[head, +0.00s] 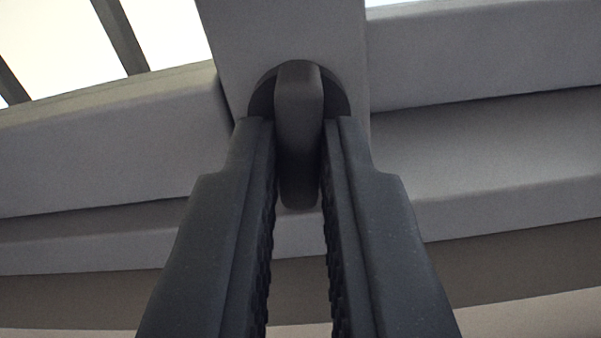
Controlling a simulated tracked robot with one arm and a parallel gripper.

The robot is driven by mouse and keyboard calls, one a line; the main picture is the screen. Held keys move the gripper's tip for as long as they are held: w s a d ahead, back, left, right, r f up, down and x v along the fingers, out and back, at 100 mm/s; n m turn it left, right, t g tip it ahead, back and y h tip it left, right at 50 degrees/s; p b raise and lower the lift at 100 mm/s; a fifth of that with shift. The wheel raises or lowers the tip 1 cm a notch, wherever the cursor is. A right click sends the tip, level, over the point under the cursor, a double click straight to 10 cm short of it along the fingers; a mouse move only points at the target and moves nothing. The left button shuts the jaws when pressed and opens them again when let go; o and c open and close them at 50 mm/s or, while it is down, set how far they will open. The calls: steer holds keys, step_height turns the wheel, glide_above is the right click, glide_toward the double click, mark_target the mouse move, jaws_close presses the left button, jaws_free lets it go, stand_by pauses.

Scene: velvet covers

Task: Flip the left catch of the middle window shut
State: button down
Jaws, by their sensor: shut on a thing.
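A dark grey catch (298,110) with a rounded lever sits on a round dark base (262,98), fixed to a grey upright of the window frame (285,30). Its lever points down in the picture, towards me. My gripper (298,130) is shut on the catch lever, with one dark ribbed finger on each side. The fingers hide the lower sides of the round base. Only this one catch is in view, so I cannot tell from the picture which window it belongs to.
Bright panes (170,35) with dark bars show at the upper left. Grey horizontal frame rails (480,60) run to both sides of the upright. A ledge (480,155) and a brownish band (500,265) lie below. No loose objects show around the fingers.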

steer(key=shift+n, duration=0.9)
steer(key=c, duration=1.5)
jaws_free()
steer(key=shift+s, duration=0.1)
steer(key=shift+s+a+f+b, duration=0.1)
steer(key=shift+s+a+b, duration=0.05)
steer(key=shift+s+b, duration=0.45)
steer(key=b+v, duration=0.7)
steer(key=v, duration=0.5)
steer(key=shift+s, duration=0.15)
steer(key=shift+s, duration=0.15)
